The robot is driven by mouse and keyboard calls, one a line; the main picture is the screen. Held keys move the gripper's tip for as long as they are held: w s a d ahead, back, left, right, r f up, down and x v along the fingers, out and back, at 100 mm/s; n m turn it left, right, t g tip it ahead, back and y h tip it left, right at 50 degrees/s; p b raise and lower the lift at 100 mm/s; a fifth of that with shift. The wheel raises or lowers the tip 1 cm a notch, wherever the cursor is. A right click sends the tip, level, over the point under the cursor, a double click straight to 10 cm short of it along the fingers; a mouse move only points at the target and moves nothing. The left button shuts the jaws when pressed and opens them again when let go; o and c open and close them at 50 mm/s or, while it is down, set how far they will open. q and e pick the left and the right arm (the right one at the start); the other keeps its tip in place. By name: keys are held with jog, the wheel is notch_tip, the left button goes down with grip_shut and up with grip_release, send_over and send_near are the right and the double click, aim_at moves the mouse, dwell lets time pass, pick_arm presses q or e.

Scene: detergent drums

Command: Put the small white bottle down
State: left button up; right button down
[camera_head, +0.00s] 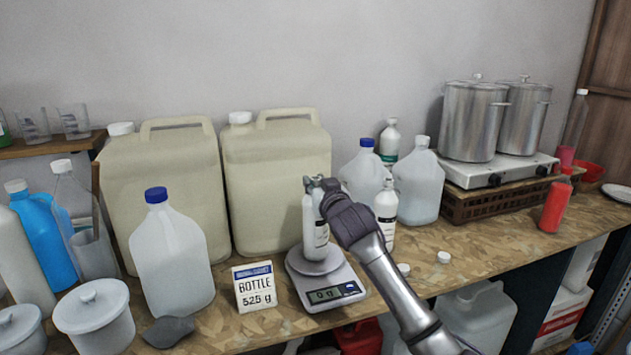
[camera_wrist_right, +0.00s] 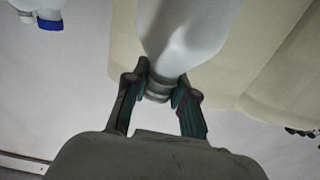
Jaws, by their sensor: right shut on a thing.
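The small white bottle (camera_head: 314,230) hangs upright over the kitchen scale in the head view. My right gripper (camera_head: 316,183) is shut on its neck from above. In the right wrist view the two fingers (camera_wrist_right: 160,88) close on either side of the neck of the white bottle (camera_wrist_right: 182,32). The scale (camera_head: 328,286) has a round pan under the bottle, and its display reads 0 g. I cannot see clearly whether the base touches the pan. My left gripper is not in view.
A "BOTTLE 525 g" card (camera_head: 255,286) stands left of the scale. A blue-capped jug (camera_head: 172,260) and large beige canisters (camera_head: 275,175) stand left and behind. A similar white bottle (camera_head: 386,212) and jugs (camera_head: 418,185) stand close on the right. Some bare worktop (camera_head: 470,258) shows further right.

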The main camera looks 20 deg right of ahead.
dwell(0.3)
jog(key=c, duration=1)
grip_release()
jog(key=shift+f, duration=0.1)
jog(key=shift+o, duration=0.2)
jog(key=s+b, duration=0.2)
jog(key=s, duration=1)
jog(key=shift+d, duration=0.2)
